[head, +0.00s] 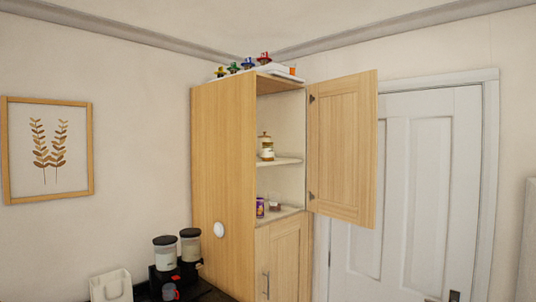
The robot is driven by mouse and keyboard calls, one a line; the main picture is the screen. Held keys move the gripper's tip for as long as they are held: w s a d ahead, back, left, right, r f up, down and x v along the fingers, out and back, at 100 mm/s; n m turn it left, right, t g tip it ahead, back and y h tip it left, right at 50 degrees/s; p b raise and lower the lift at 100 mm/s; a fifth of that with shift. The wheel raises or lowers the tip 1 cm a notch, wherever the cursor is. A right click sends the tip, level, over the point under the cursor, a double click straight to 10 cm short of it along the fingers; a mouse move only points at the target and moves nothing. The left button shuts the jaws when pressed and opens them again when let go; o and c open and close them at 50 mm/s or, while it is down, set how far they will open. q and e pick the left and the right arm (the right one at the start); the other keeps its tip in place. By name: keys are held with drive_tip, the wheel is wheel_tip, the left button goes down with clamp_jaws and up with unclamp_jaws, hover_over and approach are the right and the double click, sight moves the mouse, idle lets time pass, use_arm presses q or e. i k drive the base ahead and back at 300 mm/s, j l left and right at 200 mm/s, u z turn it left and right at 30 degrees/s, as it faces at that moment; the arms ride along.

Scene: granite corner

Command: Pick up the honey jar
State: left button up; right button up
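A jar with a tan lid and a pale label, which looks like the honey jar (266,148), stands upright on the middle shelf (287,161) of a tall wooden cabinet (222,150). The label is too small to read. The cabinet's upper door (342,148) is swung open to the right, and the jar is in plain view near the left side of the opening. Neither of my grippers shows in the head view.
A purple container (260,208) and a small brown jar (275,201) stand on the lower shelf. Several coloured items sit on the cabinet top. A dark appliance with two canisters (164,253) and a white bag (111,286) stand at the lower left. A white door (410,190) is at right.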

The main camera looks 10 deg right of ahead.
sight(267, 150)
drive_tip(key=i+z, duration=0.2)
drive_tip(key=z, duration=0.3)
drive_tip(key=i+z, duration=0.2)
drive_tip(key=z, duration=0.3)
